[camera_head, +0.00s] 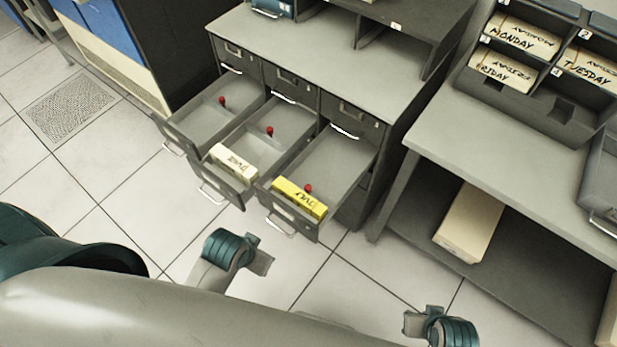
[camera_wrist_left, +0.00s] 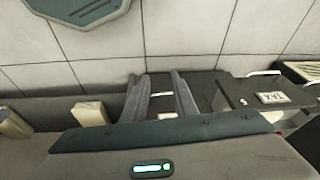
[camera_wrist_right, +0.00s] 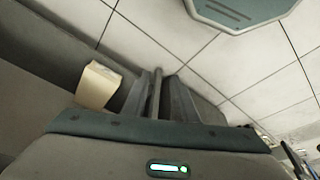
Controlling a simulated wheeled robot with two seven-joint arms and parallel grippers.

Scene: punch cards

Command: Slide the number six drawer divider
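Three drawers stand pulled out of a grey cabinet in the head view: an empty left drawer (camera_head: 207,122), a middle drawer (camera_head: 245,152) and a right drawer (camera_head: 335,165). Red divider knobs show in the left (camera_head: 222,101), middle (camera_head: 269,131) and right (camera_head: 308,188) drawers. A white card stack (camera_head: 232,161) lies at the middle drawer's front. A yellow card stack (camera_head: 299,198) lies at the right drawer's front. No six is readable. My left gripper (camera_head: 262,262) is open and empty below the drawers. My right gripper (camera_head: 409,322) is open and empty, lower right.
A grey bench (camera_head: 480,125) with a labelled card rack (camera_head: 513,80) stands to the right. A cream box (camera_head: 468,222) rests on its lower shelf. A blue-fronted unit (camera_head: 105,25) stands at the upper left. Tiled floor (camera_head: 150,215) is clear before the drawers.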

